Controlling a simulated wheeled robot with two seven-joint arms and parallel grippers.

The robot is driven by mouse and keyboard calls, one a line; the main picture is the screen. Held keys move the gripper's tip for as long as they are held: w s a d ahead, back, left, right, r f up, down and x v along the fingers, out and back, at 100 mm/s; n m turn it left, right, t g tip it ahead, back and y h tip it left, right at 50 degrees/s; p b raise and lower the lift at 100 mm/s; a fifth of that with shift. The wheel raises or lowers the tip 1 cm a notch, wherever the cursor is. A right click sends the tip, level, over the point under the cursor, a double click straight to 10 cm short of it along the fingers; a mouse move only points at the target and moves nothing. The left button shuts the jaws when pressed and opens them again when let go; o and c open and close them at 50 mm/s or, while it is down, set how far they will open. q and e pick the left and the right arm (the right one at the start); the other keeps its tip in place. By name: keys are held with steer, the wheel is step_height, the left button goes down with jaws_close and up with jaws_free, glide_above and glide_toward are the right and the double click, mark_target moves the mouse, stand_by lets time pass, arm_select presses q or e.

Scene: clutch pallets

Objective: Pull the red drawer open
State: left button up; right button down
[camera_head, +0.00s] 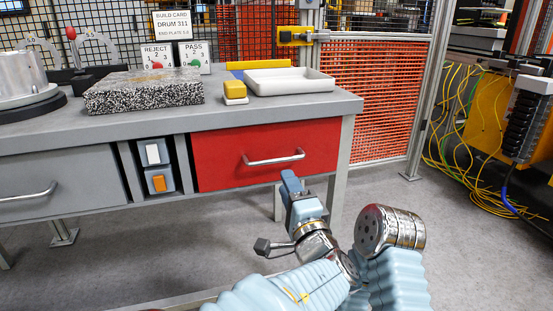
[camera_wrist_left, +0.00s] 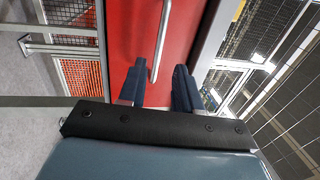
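The red drawer (camera_head: 225,150) is shut under the right end of the grey workbench. Its silver bar handle (camera_head: 274,160) runs across its front. My left gripper (camera_head: 290,178) is in front of the drawer, just below the right end of the handle in the head view. In the left wrist view the two blue fingers of my left gripper (camera_wrist_left: 158,78) are apart with nothing clamped. The handle (camera_wrist_left: 162,35) lines up with the gap between them; I cannot tell whether its end is inside the gap. My right gripper does not show.
On the bench (camera_head: 220,115) are a white tray (camera_head: 288,88), a yellow-topped block (camera_head: 235,91) and a speckled slab (camera_head: 145,92). A grey drawer (camera_head: 60,178) and a switch panel (camera_head: 158,166) are left of the red drawer.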

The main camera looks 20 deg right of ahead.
mark_target(275, 160)
arm_select(q)
steer(key=w, duration=0.3)
steer(key=w+r+p, duration=0.1)
steer(key=w, duration=0.5)
steer(key=shift+w+a+r, duration=0.2)
steer(key=shift+w+r, duration=0.1)
steer(key=shift+r, duration=0.05)
jaws_close()
